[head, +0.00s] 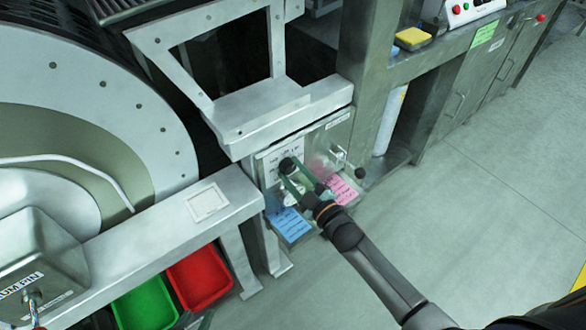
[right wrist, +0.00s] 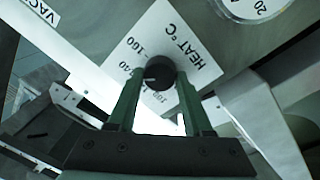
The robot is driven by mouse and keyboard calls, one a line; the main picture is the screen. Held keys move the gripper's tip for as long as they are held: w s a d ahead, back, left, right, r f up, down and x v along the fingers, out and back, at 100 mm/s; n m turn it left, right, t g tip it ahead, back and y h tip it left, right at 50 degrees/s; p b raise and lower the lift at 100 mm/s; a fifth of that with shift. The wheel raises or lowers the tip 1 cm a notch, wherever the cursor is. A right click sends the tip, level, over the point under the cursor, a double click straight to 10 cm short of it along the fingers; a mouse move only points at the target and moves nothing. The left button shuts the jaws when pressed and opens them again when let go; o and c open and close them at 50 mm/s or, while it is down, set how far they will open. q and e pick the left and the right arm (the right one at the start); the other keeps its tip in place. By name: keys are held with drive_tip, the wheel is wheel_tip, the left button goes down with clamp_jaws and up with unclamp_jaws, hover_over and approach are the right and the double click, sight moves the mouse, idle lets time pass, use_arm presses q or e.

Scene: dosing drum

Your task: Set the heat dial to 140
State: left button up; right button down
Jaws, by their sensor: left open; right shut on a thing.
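The heat dial is a round black knob (right wrist: 160,71) on a white plate marked HEAT °C (right wrist: 185,45). In the head view the knob (head: 287,164) sits on the front panel under the metal chute. My right gripper (right wrist: 159,90) has its green fingers shut on the knob, one on each side; it also shows in the head view (head: 289,178). A small white mark on the knob faces lower left in the wrist view. My left gripper is not in view.
Blue (head: 290,224) and pink (head: 341,189) notes are on the panel near my right gripper. Green (head: 145,303) and red (head: 200,278) bins stand below the frame at left. A large drum (head: 120,85) fills the upper left. The floor at right is clear.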

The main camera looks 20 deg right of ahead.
drive_tip(key=shift+m, duration=0.6)
drive_tip(key=shift+c, duration=1.6)
unclamp_jaws()
drive_tip(key=shift+s, duration=0.15)
drive_tip(key=p+v, duration=0.1)
drive_tip(key=v, duration=1.1)
drive_tip(key=shift+p, duration=0.35)
